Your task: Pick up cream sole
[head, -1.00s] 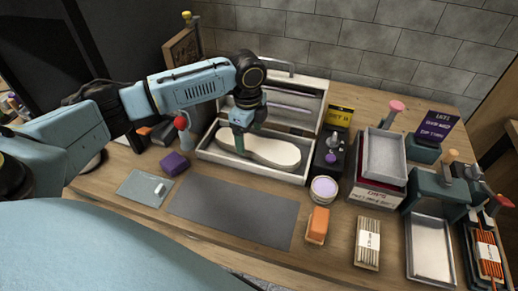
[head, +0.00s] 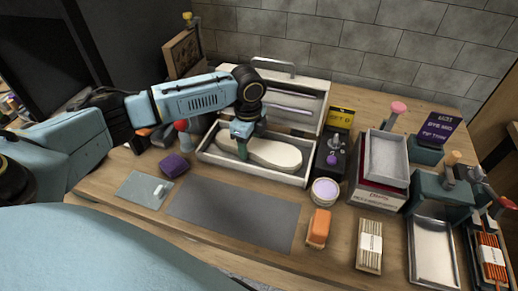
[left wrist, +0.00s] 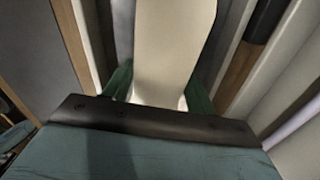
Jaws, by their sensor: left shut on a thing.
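The cream sole (head: 272,153) lies in the front tray of an open white-rimmed case (head: 248,172). Its right end shows clearly in the head view, and its left end is partly behind my left gripper. My left gripper (head: 243,152) points down into the tray and is shut on the sole near its left end. In the left wrist view the sole (left wrist: 172,45) runs away from me between the two green fingers (left wrist: 160,85). I cannot tell whether the sole is lifted off the tray floor. My right gripper is not in view.
A grey mat (head: 235,212) lies in front of the case. A purple block (head: 174,165), a lilac jar (head: 324,190) and an orange brush (head: 319,227) stand around it. Stacked trays (head: 385,158) and stands crowd the right side. A tiled wall is behind.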

